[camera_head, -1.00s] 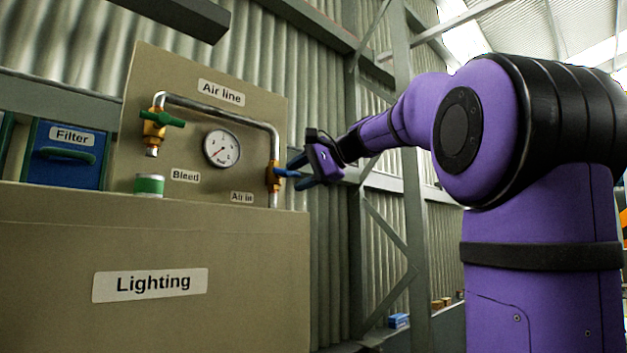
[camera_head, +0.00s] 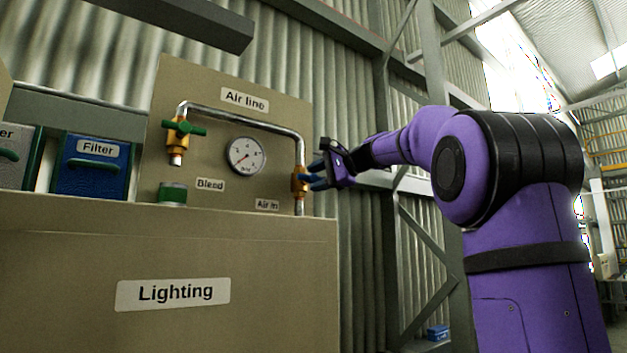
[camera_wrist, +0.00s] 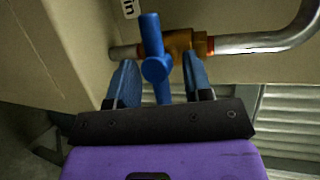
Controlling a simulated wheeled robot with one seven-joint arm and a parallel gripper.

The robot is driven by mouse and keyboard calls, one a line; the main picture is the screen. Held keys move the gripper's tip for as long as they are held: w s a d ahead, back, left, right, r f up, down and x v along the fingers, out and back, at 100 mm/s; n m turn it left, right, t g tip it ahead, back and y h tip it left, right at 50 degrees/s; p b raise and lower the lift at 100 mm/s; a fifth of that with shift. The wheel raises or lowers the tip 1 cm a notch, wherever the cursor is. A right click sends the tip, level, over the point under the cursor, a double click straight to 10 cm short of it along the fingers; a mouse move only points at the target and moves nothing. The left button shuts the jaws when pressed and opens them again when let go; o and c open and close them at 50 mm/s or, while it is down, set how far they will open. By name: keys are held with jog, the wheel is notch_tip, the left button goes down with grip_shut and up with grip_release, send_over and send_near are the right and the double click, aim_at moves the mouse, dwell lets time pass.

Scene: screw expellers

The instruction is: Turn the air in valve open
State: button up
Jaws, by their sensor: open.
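The air in valve has a brass body (camera_head: 299,184) at the lower right end of the bent pipe, beside the "Air in" label (camera_head: 267,205). In the wrist view, its brass body (camera_wrist: 181,42) sits on the pipe, with a blue handle (camera_wrist: 151,34) in front of it. My gripper (camera_head: 315,178) is right beside the valve in the head view. In the wrist view, my gripper (camera_wrist: 159,72) is open, one blue finger on each side of the handle's lower part. Gaps show between the handle and both fingers. The handle is mostly hidden in the head view.
The panel holds a pressure gauge (camera_head: 246,156), a green-handled bleed valve (camera_head: 184,128) and a green-banded cup (camera_head: 172,193). A blue filter box (camera_head: 91,166) stands left. The lighting cabinet (camera_head: 270,260) is below. A steel frame post (camera_head: 388,200) stands behind my arm.

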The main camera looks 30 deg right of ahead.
jog(key=shift+w+a+f, duration=0.15)
jog(key=shift+w+a, duration=0.15)
jog(key=shift+w, duration=0.3)
grip_shut()
